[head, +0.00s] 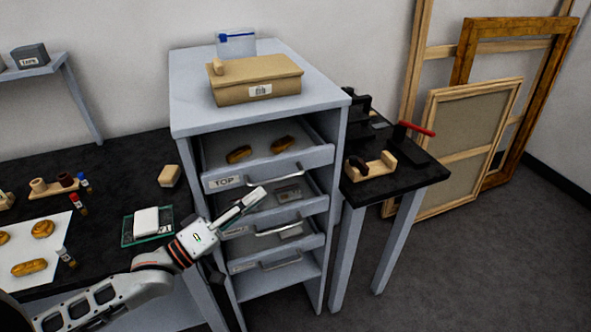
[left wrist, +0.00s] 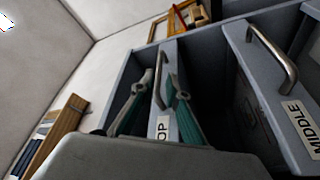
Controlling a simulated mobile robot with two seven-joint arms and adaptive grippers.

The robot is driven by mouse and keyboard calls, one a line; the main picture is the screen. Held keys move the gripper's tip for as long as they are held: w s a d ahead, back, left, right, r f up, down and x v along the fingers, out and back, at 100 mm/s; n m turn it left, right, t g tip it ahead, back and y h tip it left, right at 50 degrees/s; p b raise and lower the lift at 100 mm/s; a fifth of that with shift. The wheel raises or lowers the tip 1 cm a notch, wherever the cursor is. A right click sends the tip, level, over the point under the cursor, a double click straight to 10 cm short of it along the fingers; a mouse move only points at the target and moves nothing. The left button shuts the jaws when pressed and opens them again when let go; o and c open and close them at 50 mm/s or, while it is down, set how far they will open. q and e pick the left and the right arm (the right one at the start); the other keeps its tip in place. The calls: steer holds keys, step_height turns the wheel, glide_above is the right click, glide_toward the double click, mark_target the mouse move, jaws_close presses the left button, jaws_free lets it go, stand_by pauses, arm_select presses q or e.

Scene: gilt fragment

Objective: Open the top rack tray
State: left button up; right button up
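The grey rack (head: 334,165) stands in the middle of the head view. Its top tray (head: 312,159), labelled TOP, has a bar handle (head: 275,179) across its front. Two golden-brown pieces (head: 238,155) (head: 284,145) lie inside it. My left gripper (head: 255,197) is just below and in front of that handle. In the left wrist view its teal-padded fingers (left wrist: 160,100) are spread apart, with the TOP handle (left wrist: 159,82) between them. I cannot tell whether either finger touches the handle. My right gripper is not in view.
The middle tray's handle (left wrist: 272,52) and MIDDLE label are close by, and a lower tray (head: 272,262) is beneath. A tan box (head: 255,83) sits on the rack. Black tables flank it, with a glass plate and white block (head: 146,221) at left.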

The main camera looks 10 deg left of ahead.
mark_target(280, 179)
arm_select(q)
steer(key=shift+p+x, duration=0.35)
steer(key=shift+x, duration=3.5)
jaws_close()
